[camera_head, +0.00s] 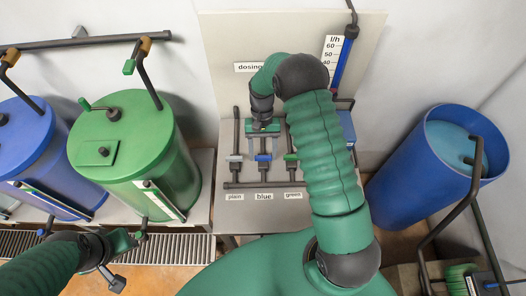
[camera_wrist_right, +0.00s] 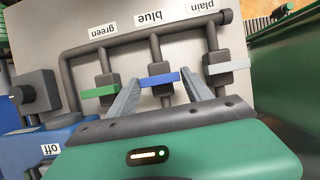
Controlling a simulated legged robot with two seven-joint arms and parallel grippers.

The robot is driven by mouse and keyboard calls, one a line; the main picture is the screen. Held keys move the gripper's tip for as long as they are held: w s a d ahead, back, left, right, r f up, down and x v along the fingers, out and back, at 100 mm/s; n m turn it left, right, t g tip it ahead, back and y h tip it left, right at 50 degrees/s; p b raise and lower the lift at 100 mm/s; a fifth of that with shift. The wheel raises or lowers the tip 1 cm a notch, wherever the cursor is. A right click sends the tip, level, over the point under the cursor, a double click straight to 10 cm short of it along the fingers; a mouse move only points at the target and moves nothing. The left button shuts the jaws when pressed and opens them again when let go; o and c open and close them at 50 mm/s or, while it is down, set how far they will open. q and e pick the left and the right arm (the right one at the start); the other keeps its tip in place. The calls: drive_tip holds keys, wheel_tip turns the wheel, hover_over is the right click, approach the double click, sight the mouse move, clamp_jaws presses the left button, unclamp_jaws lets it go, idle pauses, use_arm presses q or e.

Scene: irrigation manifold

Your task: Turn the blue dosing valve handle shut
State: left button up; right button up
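The blue dosing valve handle (camera_head: 263,157) is a short bar on the middle of three upright pipes, above the "blue" label. It lies crosswise to its pipe. In the right wrist view the blue handle (camera_wrist_right: 158,80) sits between the fingertips of my right gripper (camera_wrist_right: 160,78). The fingers are spread, one at each end of the bar; whether they touch it I cannot tell. In the head view my right gripper (camera_head: 263,132) is just above the handle. My left gripper (camera_head: 120,258) is at lower left, far from the valves; its finger opening is unclear.
A pale handle (camera_wrist_right: 228,66) and a green handle (camera_wrist_right: 100,91) flank the blue one closely, both crosswise. A blue box marked "off" (camera_wrist_right: 62,136) stands beyond the green valve. The green drum (camera_head: 125,150) stands left of the panel, the open blue barrel (camera_head: 405,190) right.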

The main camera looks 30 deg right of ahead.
drive_tip(key=o, duration=0.3)
drive_tip(key=shift+a, duration=0.1)
drive_tip(key=shift+w+r, duration=0.15)
drive_tip(key=shift+r, duration=0.15)
drive_tip(key=b+v, duration=0.3)
drive_tip(key=v, duration=1.3)
drive_tip(key=shift+r, duration=0.1)
